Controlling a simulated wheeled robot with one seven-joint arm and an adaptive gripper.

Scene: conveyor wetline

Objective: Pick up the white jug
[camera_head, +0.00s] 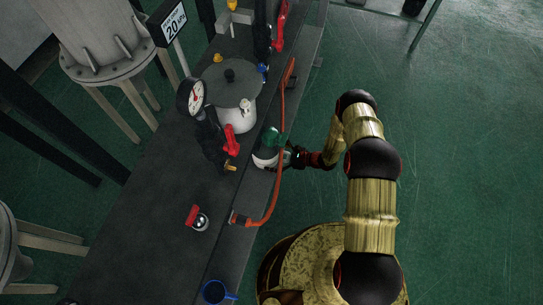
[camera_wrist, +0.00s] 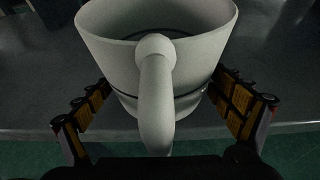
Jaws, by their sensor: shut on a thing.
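The white jug (camera_wrist: 105,60) fills the middle of the wrist view, upright, with its open rim at the top and its handle (camera_wrist: 156,95) toward the camera. The black and orange fingers of my gripper (camera_wrist: 160,108) lie on both sides of the jug body, shut on it. In the head view the jug (camera_head: 264,160) is small, at the right edge of the dark bench, with my gripper (camera_head: 297,156) on its right side. A green part (camera_head: 272,140) shows at the jug; I cannot tell whether it belongs to it. I cannot tell whether the jug's base touches the bench.
An orange hose (camera_head: 279,165) runs along the bench edge close to the jug and gripper. A lidded pot (camera_head: 230,95), a pressure gauge (camera_head: 191,95) and a red-handled valve (camera_head: 231,137) stand nearby. A blue mug (camera_head: 214,292) stands at the near end.

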